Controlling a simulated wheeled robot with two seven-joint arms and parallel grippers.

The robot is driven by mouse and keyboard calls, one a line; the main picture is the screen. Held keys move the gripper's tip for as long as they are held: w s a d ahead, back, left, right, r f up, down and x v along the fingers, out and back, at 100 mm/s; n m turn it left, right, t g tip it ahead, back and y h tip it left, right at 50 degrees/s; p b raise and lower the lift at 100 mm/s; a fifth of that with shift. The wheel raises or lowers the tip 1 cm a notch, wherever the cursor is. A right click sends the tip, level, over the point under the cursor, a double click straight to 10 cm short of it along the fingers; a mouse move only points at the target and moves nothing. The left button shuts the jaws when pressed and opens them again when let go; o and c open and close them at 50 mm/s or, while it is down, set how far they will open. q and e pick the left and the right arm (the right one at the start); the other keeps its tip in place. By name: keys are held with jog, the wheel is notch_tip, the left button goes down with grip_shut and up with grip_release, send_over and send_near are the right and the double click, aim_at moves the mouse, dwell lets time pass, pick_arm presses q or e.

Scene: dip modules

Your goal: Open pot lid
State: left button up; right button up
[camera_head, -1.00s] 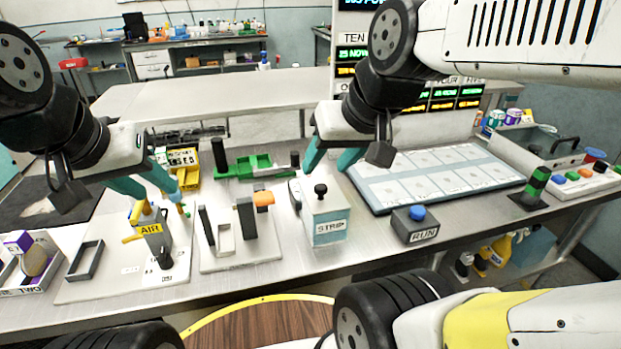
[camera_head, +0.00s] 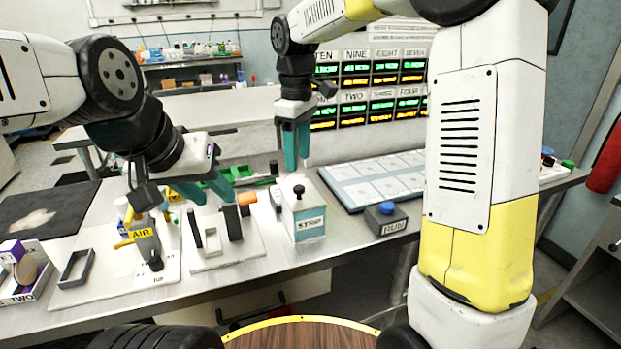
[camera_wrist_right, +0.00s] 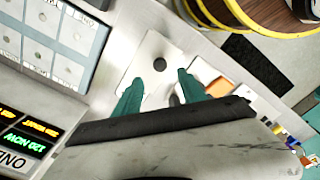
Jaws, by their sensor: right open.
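The pot is a white box (camera_head: 308,213) labelled STRIP, with a black knob (camera_head: 299,190) on its lid. The lid sits on the box. My right gripper (camera_head: 297,163) is open and empty just above the knob, apart from it. In the right wrist view the knob (camera_wrist_right: 160,64) lies between and beyond the two spread teal fingertips (camera_wrist_right: 159,77). My left gripper (camera_head: 216,199) hangs over the fixture with black posts; its teal fingers are apart with nothing seen between them.
A fixture plate (camera_head: 247,247) with black posts stands left of the pot, then the AIR fixture (camera_head: 143,238). A RUN button box (camera_head: 386,219) stands to the right, with a pale-blue panel (camera_head: 350,194) behind it. Bench space lies between pot and button.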

aim_at(299, 187)
notch_tip(299, 187, down, 8)
jog(key=shift+r, duration=0.15)
dwell(0.3)
grip_shut()
dwell(1.3)
